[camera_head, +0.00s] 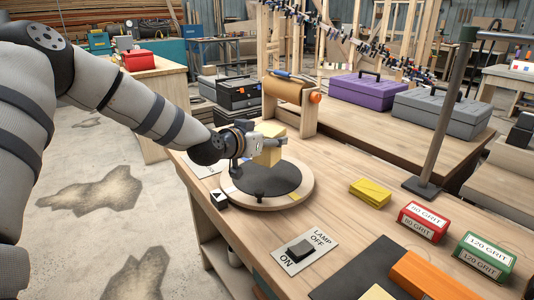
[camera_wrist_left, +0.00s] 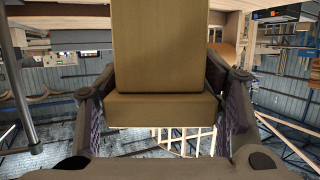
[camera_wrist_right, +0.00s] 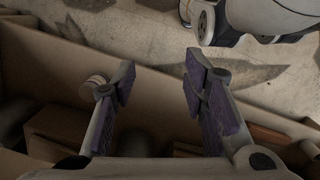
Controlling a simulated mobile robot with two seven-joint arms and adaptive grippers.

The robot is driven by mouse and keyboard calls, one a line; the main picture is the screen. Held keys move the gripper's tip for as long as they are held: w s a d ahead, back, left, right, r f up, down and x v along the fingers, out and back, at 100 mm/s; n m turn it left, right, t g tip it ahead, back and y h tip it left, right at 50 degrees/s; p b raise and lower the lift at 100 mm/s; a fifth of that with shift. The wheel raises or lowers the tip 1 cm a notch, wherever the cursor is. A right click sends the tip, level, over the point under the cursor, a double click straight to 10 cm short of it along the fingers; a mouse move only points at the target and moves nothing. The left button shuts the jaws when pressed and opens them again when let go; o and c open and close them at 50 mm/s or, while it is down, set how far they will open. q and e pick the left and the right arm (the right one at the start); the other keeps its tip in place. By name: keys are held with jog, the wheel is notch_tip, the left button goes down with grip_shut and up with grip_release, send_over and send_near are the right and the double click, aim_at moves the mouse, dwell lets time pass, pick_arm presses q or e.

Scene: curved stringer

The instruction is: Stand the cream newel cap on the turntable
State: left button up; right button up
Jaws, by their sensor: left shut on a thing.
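The cream newel cap (camera_head: 268,150) is a blocky, stepped piece. My left gripper (camera_head: 266,144) is shut on it. In the left wrist view the cap (camera_wrist_left: 160,60) fills the space between the two fingers (camera_wrist_left: 160,105), with a wider lower step and a narrower block. The turntable (camera_head: 303,192) is a round pale wooden disc with a dark round pad. The cap is over its back part; I cannot tell whether it touches the pad. My right gripper (camera_wrist_right: 160,75) is open and empty in the right wrist view, and is outside the head view.
A lamp switch plate (camera_head: 304,252), a yellow pack (camera_head: 370,192), red (camera_head: 423,220) and green (camera_head: 484,255) grit boxes and a lamp stand (camera_head: 430,150) are on the bench. A wooden stand with a roll (camera_head: 288,90) is behind the turntable. Bare bench lies between turntable and yellow pack.

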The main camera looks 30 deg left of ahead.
aim_at(267, 153)
pick_arm(q)
jog(key=shift+w+a+f, duration=0.25)
jog(key=shift+w+f, duration=0.1)
jog(key=shift+f, duration=0.15)
jog(key=shift+w+a+f, duration=0.2)
jog(key=shift+w+f, duration=0.1)
jog(key=shift+f, duration=0.2)
jog(key=f, duration=0.2)
jog(key=f+b, duration=0.1)
jog(key=f, duration=0.1)
jog(key=shift+w+a, duration=0.15)
jog(key=shift+w, duration=0.1)
jog(key=shift+r, duration=0.2)
jog(key=shift+c, duration=0.6)
jog(key=shift+f, duration=0.15)
jog(key=o, duration=1.4)
pick_arm(e)
jog(key=shift+s+f+g, duration=0.3)
jog(key=shift+s+f, duration=0.35)
jog(key=shift+s, duration=0.05)
